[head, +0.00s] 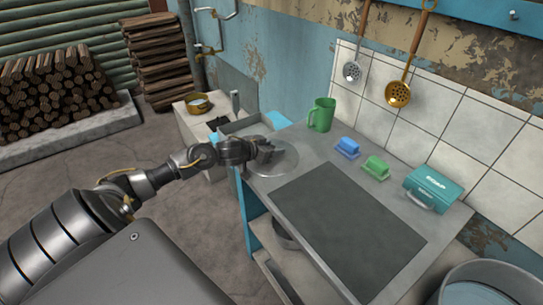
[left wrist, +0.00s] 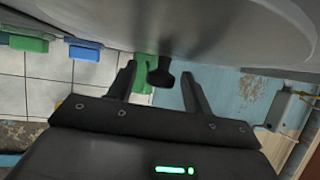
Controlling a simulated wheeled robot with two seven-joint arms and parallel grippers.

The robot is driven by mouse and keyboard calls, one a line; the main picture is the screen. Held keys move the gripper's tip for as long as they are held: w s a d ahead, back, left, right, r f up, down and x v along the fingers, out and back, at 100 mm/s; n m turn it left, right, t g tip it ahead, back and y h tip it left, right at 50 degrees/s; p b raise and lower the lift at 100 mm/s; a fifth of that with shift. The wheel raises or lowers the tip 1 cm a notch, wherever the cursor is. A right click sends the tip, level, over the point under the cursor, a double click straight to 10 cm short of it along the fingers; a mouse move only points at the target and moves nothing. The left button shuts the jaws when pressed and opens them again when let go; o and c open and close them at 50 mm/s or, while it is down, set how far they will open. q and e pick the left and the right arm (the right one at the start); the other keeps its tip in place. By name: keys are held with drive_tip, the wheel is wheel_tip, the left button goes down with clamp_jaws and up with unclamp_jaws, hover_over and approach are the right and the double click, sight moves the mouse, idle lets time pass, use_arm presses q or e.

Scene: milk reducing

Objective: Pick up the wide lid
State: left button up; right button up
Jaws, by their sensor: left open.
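The wide lid (head: 274,170) is a round grey disc lying on the left end of the counter. My left gripper (head: 268,150) is low over it in the head view and partly covers it. In the left wrist view the lid (left wrist: 200,30) fills the top of the picture, upside down, with its dark knob (left wrist: 160,80). The knob appears between the two spread fingers of my left gripper (left wrist: 158,70). The fingers look apart from the knob; exact contact cannot be told. My right gripper is not in view.
A green mug (head: 321,115) stands behind the lid.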

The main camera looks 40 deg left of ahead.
use_arm(q)
drive_tip(key=c, duration=1.1)
drive_tip(key=shift+r, duration=0.1)
drive_tip(key=shift+r, duration=0.5)
drive_tip(key=r, duration=0.2)
drive_tip(key=shift+a+r, duration=0.2)
drive_tip(key=shift+r, duration=0.15)
drive_tip(key=s+a+r, duration=0.2)
drive_tip(key=a+r, duration=0.7)
drive_tip(key=a, duration=0.4)
drive_tip(key=shift+s+a+b, duration=0.2)
drive_tip(key=shift+s+b, duration=0.1)
drive_tip(key=shift+b, duration=0.15)
